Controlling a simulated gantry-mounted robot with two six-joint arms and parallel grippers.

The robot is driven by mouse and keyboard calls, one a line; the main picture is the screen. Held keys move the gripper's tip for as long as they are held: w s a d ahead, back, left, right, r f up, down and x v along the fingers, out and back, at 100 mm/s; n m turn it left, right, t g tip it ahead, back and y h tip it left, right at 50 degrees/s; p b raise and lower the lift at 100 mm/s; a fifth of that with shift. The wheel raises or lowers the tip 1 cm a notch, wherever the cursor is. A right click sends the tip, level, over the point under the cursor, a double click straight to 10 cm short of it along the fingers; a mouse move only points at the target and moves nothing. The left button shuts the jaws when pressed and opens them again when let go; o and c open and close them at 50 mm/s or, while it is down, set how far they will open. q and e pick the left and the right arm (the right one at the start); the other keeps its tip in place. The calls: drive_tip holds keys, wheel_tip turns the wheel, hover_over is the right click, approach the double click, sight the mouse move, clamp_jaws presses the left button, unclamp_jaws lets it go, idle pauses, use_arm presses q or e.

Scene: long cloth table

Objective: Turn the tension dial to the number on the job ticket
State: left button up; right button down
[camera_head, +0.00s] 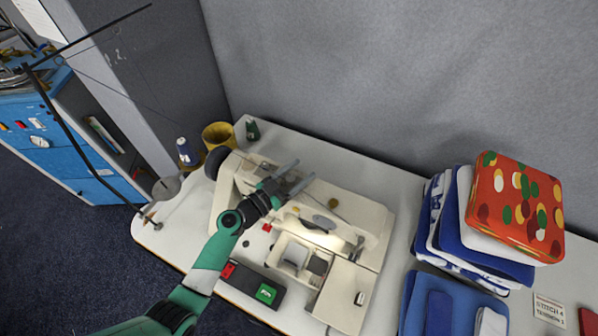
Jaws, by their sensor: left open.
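A cream sewing machine (345,208) stands on the white table. A small brownish round knob (333,203) and a grey oval part (324,222) show on its body; I cannot tell which part is the tension dial, and no dial number is readable. My left gripper (293,178) is over the machine's left part, with its two fingers apart and nothing visible between them. It hides part of the machine, and contact is unclear. The job ticket (549,309) lies at the lower right; its small print appears to read "STITCH 4" and "TENSION 1". My right gripper is out of view.
A control box with red and green buttons (252,288) sits in front of the machine. A thread cone (187,151) and yellow container (218,134) stand at left.

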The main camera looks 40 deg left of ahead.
use_arm(q)
drive_tip(key=shift+c, duration=0.2)
clamp_jaws()
